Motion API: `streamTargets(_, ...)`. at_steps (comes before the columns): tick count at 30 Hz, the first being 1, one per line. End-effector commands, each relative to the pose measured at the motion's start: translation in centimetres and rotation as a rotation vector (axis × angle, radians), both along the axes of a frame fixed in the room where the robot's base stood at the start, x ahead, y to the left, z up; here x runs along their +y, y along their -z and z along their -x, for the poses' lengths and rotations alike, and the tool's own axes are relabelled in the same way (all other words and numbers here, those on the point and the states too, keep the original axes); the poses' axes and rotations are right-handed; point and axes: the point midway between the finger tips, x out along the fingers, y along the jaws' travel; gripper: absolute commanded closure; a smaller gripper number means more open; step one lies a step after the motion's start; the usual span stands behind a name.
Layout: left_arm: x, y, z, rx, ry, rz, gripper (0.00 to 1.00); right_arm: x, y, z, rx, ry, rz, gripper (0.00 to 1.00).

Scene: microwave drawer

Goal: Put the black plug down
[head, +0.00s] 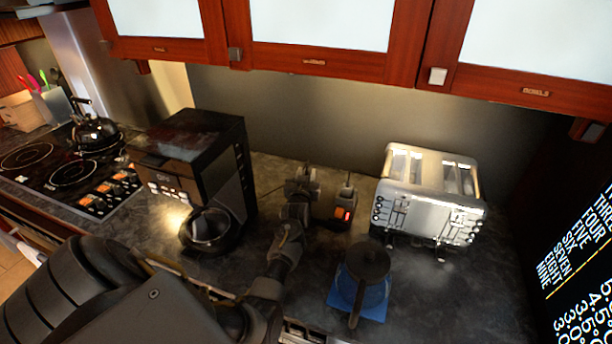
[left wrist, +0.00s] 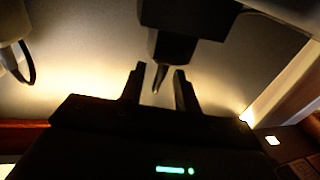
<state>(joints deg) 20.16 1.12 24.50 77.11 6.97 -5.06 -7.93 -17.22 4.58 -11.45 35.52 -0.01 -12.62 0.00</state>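My left arm comes in from the lower left, and my left gripper (head: 298,207) is at the back of the counter, beside a dark power block (head: 330,208) with a red light. A small dark plug-like piece (head: 302,180) shows just past the gripper; I cannot tell for sure that it is the black plug. In the left wrist view the two fingers of the left gripper (left wrist: 160,88) stand apart. A black block (left wrist: 172,45) is above them, with a thin tapered end hanging between them and no clear contact. My right gripper is not in view.
A black coffee maker (head: 205,150) stands left of the gripper and a silver toaster (head: 430,195) to the right. Cabinets (head: 310,64) hang overhead.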

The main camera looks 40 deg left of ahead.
Motion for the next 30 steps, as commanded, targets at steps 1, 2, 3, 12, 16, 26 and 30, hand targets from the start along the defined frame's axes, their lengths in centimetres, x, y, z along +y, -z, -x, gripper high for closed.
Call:
streamTargets(1,0.0,0.1,0.0,-0.001,0.0,0.001,0.68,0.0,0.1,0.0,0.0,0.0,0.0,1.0)
streamTargets(2,0.0,0.1,0.0,-0.001,-0.001,0.001,0.68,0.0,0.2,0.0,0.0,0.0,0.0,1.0)
streamTargets(3,0.0,0.2,0.1,-0.001,-0.001,0.002,0.68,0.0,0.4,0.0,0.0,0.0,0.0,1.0)
streamTargets(12,-2.1,0.2,3.6,-0.001,0.0,-0.001,0.68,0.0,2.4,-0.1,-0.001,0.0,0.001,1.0)
streamTargets(16,-3.3,-0.1,5.5,-0.001,0.001,0.001,0.68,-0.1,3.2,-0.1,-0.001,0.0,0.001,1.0)
streamTargets(26,-5.4,-0.4,9.1,0.001,0.0,0.001,0.68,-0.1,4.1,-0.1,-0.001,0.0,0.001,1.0)
streamTargets(30,-5.5,-0.6,9.3,0.001,0.0,0.001,0.7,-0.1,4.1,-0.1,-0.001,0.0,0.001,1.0)
